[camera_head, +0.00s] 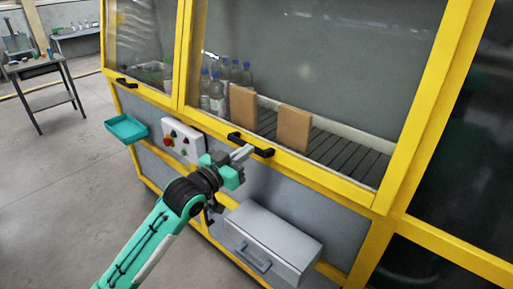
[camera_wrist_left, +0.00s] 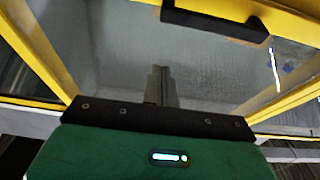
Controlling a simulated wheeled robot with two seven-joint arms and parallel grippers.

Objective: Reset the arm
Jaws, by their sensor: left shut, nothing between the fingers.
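My left gripper (camera_head: 240,153) is shut and empty. In the head view its fingertips are in front of the machine, close to the black handle (camera_head: 250,145) on the yellow lower frame of the large window; I cannot tell whether they touch it. In the left wrist view the closed fingers (camera_wrist_left: 160,85) point at the glass pane, and a black handle (camera_wrist_left: 215,22) shows above them. My green left arm (camera_head: 150,235) comes in from the lower left. My right gripper is in neither view.
The yellow-framed machine (camera_head: 385,200) fills the right side. A control box with buttons (camera_head: 183,139), a teal tray (camera_head: 127,128) and a grey drawer box (camera_head: 272,240) stick out from its front. Bottles (camera_head: 217,92) and brown boxes (camera_head: 293,128) stand behind the glass. Open floor lies left.

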